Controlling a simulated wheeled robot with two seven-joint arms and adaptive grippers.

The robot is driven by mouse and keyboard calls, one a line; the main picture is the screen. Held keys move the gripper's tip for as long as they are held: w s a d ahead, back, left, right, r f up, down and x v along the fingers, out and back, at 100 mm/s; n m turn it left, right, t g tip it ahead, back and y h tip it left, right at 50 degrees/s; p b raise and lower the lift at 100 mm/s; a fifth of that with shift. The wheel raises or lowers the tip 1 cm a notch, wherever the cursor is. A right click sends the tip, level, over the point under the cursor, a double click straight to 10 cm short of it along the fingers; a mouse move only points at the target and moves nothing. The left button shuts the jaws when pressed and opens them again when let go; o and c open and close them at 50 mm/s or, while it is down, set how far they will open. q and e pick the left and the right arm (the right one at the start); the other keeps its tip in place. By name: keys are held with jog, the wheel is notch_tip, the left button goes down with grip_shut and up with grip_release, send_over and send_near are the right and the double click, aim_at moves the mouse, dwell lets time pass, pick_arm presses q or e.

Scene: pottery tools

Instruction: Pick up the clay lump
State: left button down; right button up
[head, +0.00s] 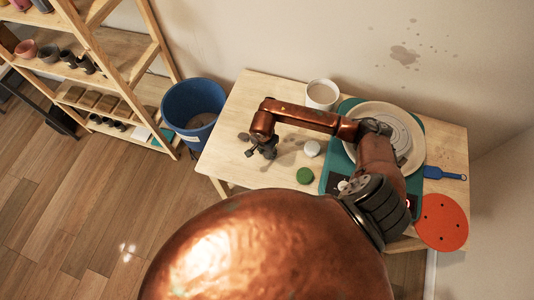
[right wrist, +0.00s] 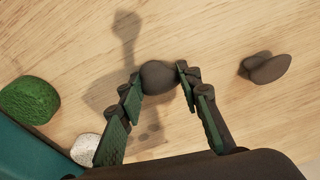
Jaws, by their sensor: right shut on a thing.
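The clay lump (right wrist: 159,76) is a smooth, dark grey-brown ball in the right wrist view. It sits between the fingertips of my right gripper (right wrist: 160,80), which is shut on it. Shadows of the gripper fall on the wood to the left of the lump and beneath the fingers; the lump looks raised off the table, but the height is hard to judge. In the head view my right gripper (head: 266,152) hangs over the left part of the table, and the lump is hard to make out there. My left gripper is not in view.
A second dark lump (right wrist: 266,68) lies right of the gripper. A green round piece (head: 305,175) and a white one (head: 312,148) lie near the teal mat (head: 333,178) under the potter's wheel (head: 415,158). A white cup (head: 322,94) stands behind; a blue bin (head: 193,112) stands left of the table.

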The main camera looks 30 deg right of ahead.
aim_at(267, 153)
jog(key=c, duration=0.4)
jog(key=shift+c, duration=0.2)
jog(key=shift+r, duration=0.55)
notch_tip(267, 153, up, 2)
jog(key=shift+a+r, duration=0.1)
jog(key=shift+r, duration=0.15)
jog(key=s+a+r, duration=0.9)
jog(key=s, duration=0.1)
jog(key=shift+s+a+r, duration=0.15)
jog(key=shift+a+r, duration=0.05)
